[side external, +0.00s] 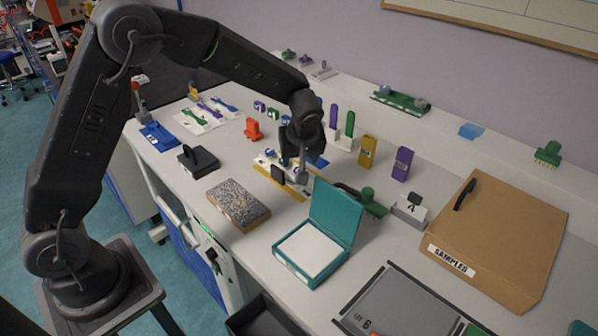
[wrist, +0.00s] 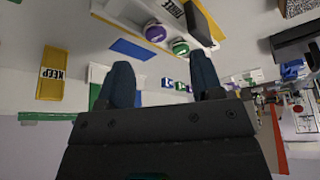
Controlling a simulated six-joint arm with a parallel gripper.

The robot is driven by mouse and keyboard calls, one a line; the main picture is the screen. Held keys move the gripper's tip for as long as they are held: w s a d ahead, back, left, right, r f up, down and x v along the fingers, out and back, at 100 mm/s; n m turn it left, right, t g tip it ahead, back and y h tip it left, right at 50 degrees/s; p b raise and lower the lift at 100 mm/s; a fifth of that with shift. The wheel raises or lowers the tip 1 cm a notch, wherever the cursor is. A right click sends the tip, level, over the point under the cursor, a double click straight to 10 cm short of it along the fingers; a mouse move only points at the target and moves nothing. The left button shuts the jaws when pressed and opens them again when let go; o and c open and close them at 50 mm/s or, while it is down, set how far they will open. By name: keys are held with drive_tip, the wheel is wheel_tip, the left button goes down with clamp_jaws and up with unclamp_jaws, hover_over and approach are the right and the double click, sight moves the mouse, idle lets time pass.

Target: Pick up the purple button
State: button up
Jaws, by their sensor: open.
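The purple button (wrist: 155,33) is a small round cap with white markings, on a white panel (wrist: 128,12) with a yellow edge in the wrist view. A similar green button (wrist: 180,47) is beside it. My gripper (wrist: 163,78) is open, and its two dark fingers stand apart with none of the buttons between them. In the side view my gripper (side external: 297,158) hangs over the back of the yellow-edged panel (side external: 284,187). I cannot make out the purple button clearly in the side view, where the gripper hides part of the panel.
A yellow block (side external: 368,151) and a purple block (side external: 403,163) stand right of the panel. An open teal box (side external: 318,243) and a speckled grey slab (side external: 238,205) lie in front. A large brown SAMPLES case (side external: 500,235) is at the right. Small cubes (side external: 260,106) stand behind.

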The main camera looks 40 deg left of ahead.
drive_tip(key=shift+w+x, duration=0.15)
drive_tip(key=shift+x, duration=1.65)
drive_tip(key=shift+w+x, duration=0.15)
drive_tip(key=shift+x, duration=1.65)
drive_tip(key=shift+c, duration=0.2)
drive_tip(key=shift+s, duration=0.1)
drive_tip(key=c, duration=1)
drive_tip(key=shift+o, duration=0.2)
drive_tip(key=shift+r, duration=0.15)
drive_tip(key=shift+r, duration=0.25)
clamp_jaws()
wheel_tip(320, 180, up, 4)
drive_tip(key=shift+a, duration=0.15)
drive_tip(key=s+a+r, duration=0.5)
drive_tip(key=a+r, duration=0.1)
drive_tip(key=a, duration=0.4)
drive_tip(key=shift+s+r, duration=0.25)
drive_tip(key=shift+r, duration=0.1)
